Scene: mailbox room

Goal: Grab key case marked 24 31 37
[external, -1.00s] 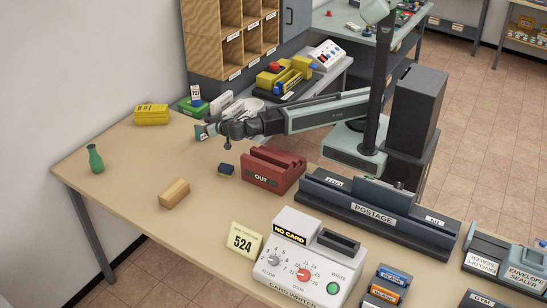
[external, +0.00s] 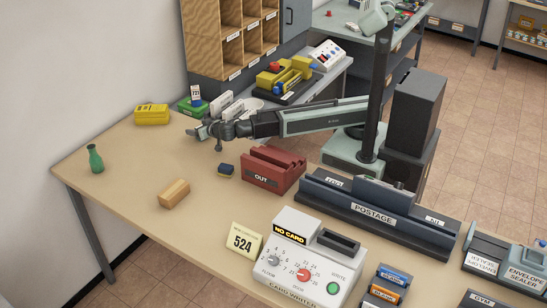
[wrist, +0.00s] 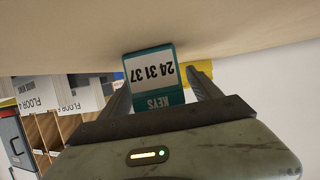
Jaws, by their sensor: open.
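The key case (wrist: 151,72) has a white label reading 24 31 37 and a teal band reading KEYS; it appears upside down in the wrist view. It stands on the table between the two fingers of my gripper (wrist: 162,88), nearer the left finger. The fingers are apart, with a gap on the right side of the case. In the external view my gripper (external: 194,131) is low over the far left part of the table, and the case cannot be made out clearly there.
A yellow box (external: 152,115) and a green holder with a card (external: 195,105) stand behind. A dark blue block (external: 226,170), a red OUT tray (external: 273,170), a wooden block (external: 174,194) and a green vase (external: 95,158) are nearer. The table to the gripper's left is clear.

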